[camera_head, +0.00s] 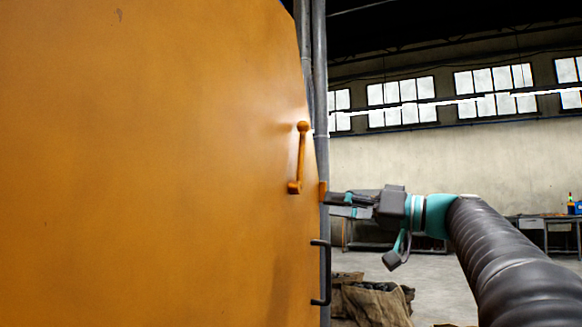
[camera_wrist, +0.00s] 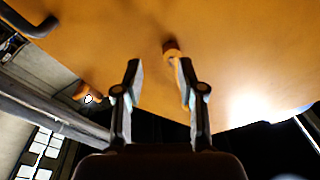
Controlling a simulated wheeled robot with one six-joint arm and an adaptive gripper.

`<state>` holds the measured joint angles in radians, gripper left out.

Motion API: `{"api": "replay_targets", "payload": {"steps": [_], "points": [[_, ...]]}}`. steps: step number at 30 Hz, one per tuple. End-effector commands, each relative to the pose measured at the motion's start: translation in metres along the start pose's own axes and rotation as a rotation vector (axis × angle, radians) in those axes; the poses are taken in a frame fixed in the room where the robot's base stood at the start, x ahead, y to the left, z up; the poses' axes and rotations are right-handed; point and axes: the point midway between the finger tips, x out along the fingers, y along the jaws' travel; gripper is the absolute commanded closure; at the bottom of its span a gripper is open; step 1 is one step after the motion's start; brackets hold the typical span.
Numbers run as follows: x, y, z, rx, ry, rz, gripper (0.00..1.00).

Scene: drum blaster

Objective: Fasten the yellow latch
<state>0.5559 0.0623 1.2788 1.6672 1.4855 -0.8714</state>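The yellow latch (camera_head: 299,160) is an orange-yellow lever on the large orange door. It stands nearly upright, with a round knob at its top and its pivot at the bottom. A small orange catch (camera_head: 323,191) sits by the door edge, right of the latch's lower end. In the wrist view, an orange piece that seems to be the latch (camera_wrist: 171,49) shows just beyond the fingertips. The catch (camera_wrist: 88,93) seems to be left of the fingers there. My gripper (camera_head: 330,203) is at the door edge, right of the latch. Its fingers (camera_wrist: 159,68) are apart with nothing visibly held.
The orange door (camera_head: 150,170) fills the left side. A black handle (camera_head: 325,272) sits below the latch at the door edge, beside a grey vertical pipe (camera_head: 320,80). Brown sacks (camera_head: 370,300) lie on the floor below my arm. A workbench (camera_head: 550,225) stands far right.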

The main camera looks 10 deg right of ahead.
Motion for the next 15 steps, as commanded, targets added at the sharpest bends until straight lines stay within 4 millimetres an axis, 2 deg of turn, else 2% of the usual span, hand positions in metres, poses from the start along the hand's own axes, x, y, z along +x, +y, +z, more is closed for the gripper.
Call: {"api": "replay_targets", "payload": {"steps": [1, 3, 6, 11, 15], "points": [[-0.011, 0.004, -0.018, -0.048, 0.048, -0.038, 0.61], [-0.025, 0.002, -0.039, -0.112, 0.105, -0.090, 0.61], [-0.041, -0.003, -0.060, -0.188, 0.167, -0.146, 0.61], [-0.053, -0.008, -0.075, -0.249, 0.216, -0.191, 0.61], [-0.046, -0.012, -0.079, -0.259, 0.222, -0.201, 0.61]]}}
